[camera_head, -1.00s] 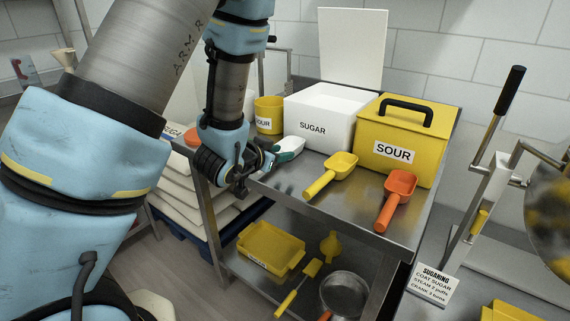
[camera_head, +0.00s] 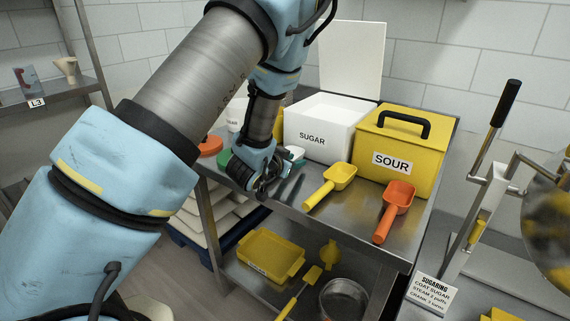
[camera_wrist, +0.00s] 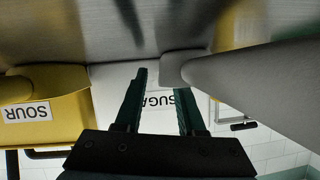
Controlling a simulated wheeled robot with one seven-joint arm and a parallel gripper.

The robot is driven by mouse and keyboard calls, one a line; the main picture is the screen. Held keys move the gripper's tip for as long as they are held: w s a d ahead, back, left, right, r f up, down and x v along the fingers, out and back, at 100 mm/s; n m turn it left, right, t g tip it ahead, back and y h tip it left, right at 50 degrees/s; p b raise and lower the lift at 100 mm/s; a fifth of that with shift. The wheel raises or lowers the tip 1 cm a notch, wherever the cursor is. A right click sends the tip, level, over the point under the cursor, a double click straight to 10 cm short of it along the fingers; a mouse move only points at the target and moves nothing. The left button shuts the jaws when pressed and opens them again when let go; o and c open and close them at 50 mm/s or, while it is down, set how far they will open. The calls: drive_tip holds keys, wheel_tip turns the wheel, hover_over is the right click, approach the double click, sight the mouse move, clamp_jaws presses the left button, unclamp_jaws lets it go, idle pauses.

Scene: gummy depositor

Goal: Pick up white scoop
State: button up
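The white scoop (camera_head: 295,152) is on the metal table in front of the sugar bin, mostly hidden behind my gripper (camera_head: 284,184) in the head view. In the wrist view, a pale scoop with a thick handle (camera_wrist: 255,78) shows large at the right, its handle running off the right edge.
The white sugar bin (camera_head: 312,139) and yellow sour bin (camera_head: 408,163) stand behind. A yellow scoop (camera_head: 332,183) and an orange scoop (camera_head: 394,211) lie to the right on the table (camera_head: 355,217). A lower shelf holds a yellow tray (camera_head: 268,254).

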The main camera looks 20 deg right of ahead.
clamp_jaws()
idle(1.3)
